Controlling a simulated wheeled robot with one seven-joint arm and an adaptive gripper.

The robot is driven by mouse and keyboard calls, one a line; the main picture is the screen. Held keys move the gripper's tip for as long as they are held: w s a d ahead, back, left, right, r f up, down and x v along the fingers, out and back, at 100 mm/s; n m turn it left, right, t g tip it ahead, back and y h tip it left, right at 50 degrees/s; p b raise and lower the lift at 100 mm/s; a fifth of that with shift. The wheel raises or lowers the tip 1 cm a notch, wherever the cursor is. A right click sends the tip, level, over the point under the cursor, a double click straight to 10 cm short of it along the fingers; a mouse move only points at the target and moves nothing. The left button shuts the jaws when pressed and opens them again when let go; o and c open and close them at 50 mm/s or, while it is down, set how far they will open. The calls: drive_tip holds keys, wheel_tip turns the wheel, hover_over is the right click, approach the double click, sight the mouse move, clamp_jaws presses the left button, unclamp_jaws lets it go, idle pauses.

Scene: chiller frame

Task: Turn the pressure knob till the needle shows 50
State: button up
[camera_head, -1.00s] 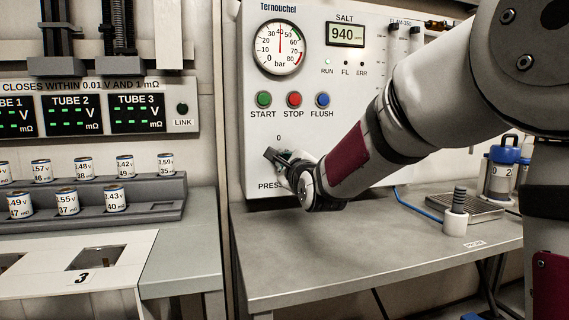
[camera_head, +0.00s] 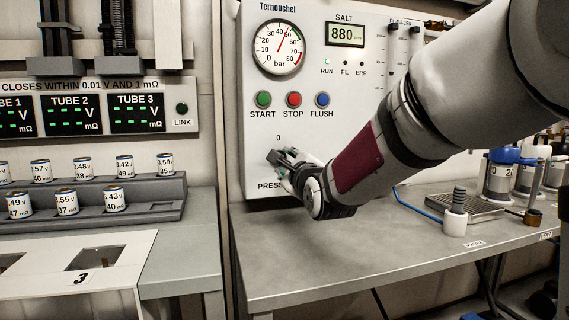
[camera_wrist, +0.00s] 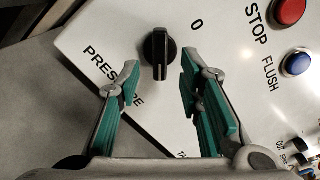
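The pressure gauge (camera_head: 279,47) is on the white panel, with a scale from 0 to 80 bar. Its red needle leans right of the top, between 40 and 50. The black pressure knob (camera_wrist: 158,52) shows in the wrist view, its bar roughly upright in that picture. My gripper (camera_wrist: 160,80) is open, with one green-padded finger on each side of the knob's lower end. Gaps show between the fingers and the knob.
Green START (camera_head: 263,99), red STOP (camera_head: 294,99) and blue FLUSH (camera_head: 322,99) buttons sit above the knob. The SALT display (camera_head: 345,34) reads 880. A grey bench (camera_head: 330,255) lies below, with a white holder (camera_head: 456,221) on its right.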

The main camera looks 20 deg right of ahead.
drive_tip(key=s, duration=0.9)
drive_tip(key=shift+s+f, duration=0.1)
drive_tip(key=s+f+n+g+h, duration=0.1)
drive_tip(key=s+f+n+g, duration=0.8)
drive_tip(key=s+f+n, duration=0.45)
drive_tip(key=s+f+n+g, duration=0.1)
drive_tip(key=s+n+g, duration=0.25)
drive_tip(key=s, duration=0.55)
drive_tip(key=s+f+n+g+y, duration=0.15)
drive_tip(key=s+n, duration=0.25)
drive_tip(key=s, duration=0.5)
drive_tip(key=s+f+n+g+h, duration=0.1)
drive_tip(key=s+f+n+g, duration=0.2)
drive_tip(key=s, duration=0.6)
wheel_tip(320, 180, up, 38)
drive_tip(key=n+t+p, duration=0.1)
drive_tip(key=t+p, duration=0.2)
drive_tip(key=p, duration=3.1)
drive_tip(key=shift+f, duration=0.25)
drive_tip(key=shift+y, duration=0.25)
